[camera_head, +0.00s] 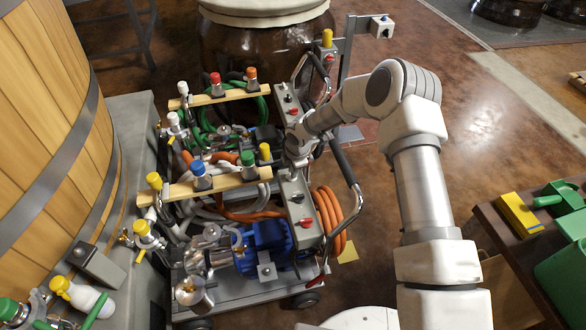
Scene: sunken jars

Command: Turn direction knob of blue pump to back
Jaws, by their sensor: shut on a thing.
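A blue pump (262,243) sits on the near cart. Its grey control box (296,205) stands upright on the right, with a black knob (298,199) and a red knob (306,222). Another grey control box (284,92) with small red and black knobs stands behind. My gripper (296,150) points down-left between the two boxes and is shut on a small part, seemingly a knob. The wrist hides that part and its setting, and I cannot tell which box it belongs to.
Black-gripped cart handles (344,160) rise beside my wrist. Orange hose coils (330,220) hang right of the near box. Wooden bars (218,186) carry coloured valves. A wooden barrel (45,110) stands left. A table (500,240) with green items is at right. Open floor lies at upper right.

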